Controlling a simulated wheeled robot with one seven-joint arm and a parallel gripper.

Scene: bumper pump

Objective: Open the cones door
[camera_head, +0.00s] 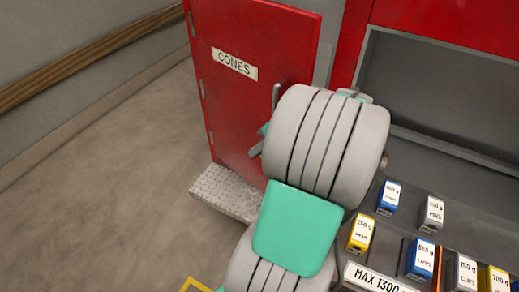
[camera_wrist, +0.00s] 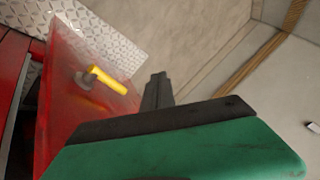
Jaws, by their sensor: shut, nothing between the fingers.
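The red cones door (camera_head: 240,95), with a white "CONES" label, stands at the upper middle of the head view. My gripper (camera_head: 257,149) is mostly hidden behind my arm, in front of the door's lower right part. In the wrist view my gripper (camera_wrist: 158,82) is shut and empty. A red panel (camera_wrist: 65,110) beside it carries a yellow grip (camera_wrist: 108,81) on a grey mount, apart from the fingers.
A diamond-plate step (camera_head: 225,193) lies below the door; it also shows in the wrist view (camera_wrist: 103,40). Right of my arm, a tray holds several small labelled boxes (camera_head: 421,257). Bare floor (camera_head: 110,200) is free at left, before a wall with a wooden rail (camera_head: 95,52).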

